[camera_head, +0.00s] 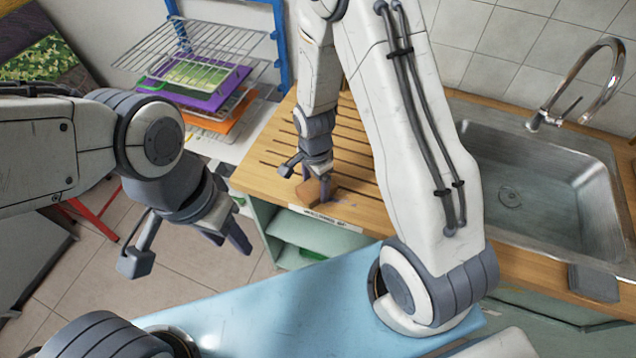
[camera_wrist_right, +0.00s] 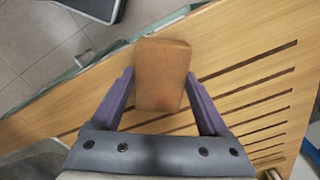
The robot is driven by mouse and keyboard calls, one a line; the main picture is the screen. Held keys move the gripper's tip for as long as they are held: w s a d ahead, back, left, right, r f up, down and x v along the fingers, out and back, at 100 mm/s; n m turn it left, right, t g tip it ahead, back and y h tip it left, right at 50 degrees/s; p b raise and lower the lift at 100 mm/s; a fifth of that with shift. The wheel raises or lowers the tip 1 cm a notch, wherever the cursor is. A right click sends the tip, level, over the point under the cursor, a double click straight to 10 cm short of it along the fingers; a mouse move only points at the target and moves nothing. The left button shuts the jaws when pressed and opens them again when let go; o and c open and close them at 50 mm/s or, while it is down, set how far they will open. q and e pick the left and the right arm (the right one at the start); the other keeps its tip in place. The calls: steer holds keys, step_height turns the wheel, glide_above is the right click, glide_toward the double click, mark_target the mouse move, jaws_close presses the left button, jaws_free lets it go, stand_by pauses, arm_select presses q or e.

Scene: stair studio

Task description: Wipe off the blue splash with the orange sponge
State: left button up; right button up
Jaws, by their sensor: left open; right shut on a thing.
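The orange-brown sponge (camera_head: 315,194) is a small block at the front edge of the wooden counter. My right gripper (camera_head: 319,181) is shut on it from above, pointing down. In the right wrist view the sponge (camera_wrist_right: 161,70) sits between the two purple fingers, over or on the wood; I cannot tell whether it is pressed down. My left gripper (camera_head: 228,240) is open and empty, left of the counter above the floor.
The wooden counter (camera_head: 262,180) has long dark drain grooves. A metal sink (camera_head: 540,190) with a tap (camera_head: 600,80) lies to the right. A wire rack (camera_head: 190,50) with colored trays stands at the back left. A label strip (camera_head: 325,218) is on the counter's front edge.

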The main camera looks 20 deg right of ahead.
mark_target(317, 188)
steer(key=r, duration=0.1)
steer(key=r+p, duration=0.1)
steer(key=r, duration=0.1)
steer(key=shift+s+d+r, duration=0.1)
steer(key=shift+s, duration=0.1)
steer(key=shift+w+d+r+p, duration=0.1)
steer(key=shift+w+r+p, duration=0.05)
steer(key=shift+r+p, duration=0.6)
step_height(317, 188, up, 3)
steer(key=p, duration=0.3)
steer(key=shift+r, duration=0.2)
steer(key=shift+f, duration=0.15)
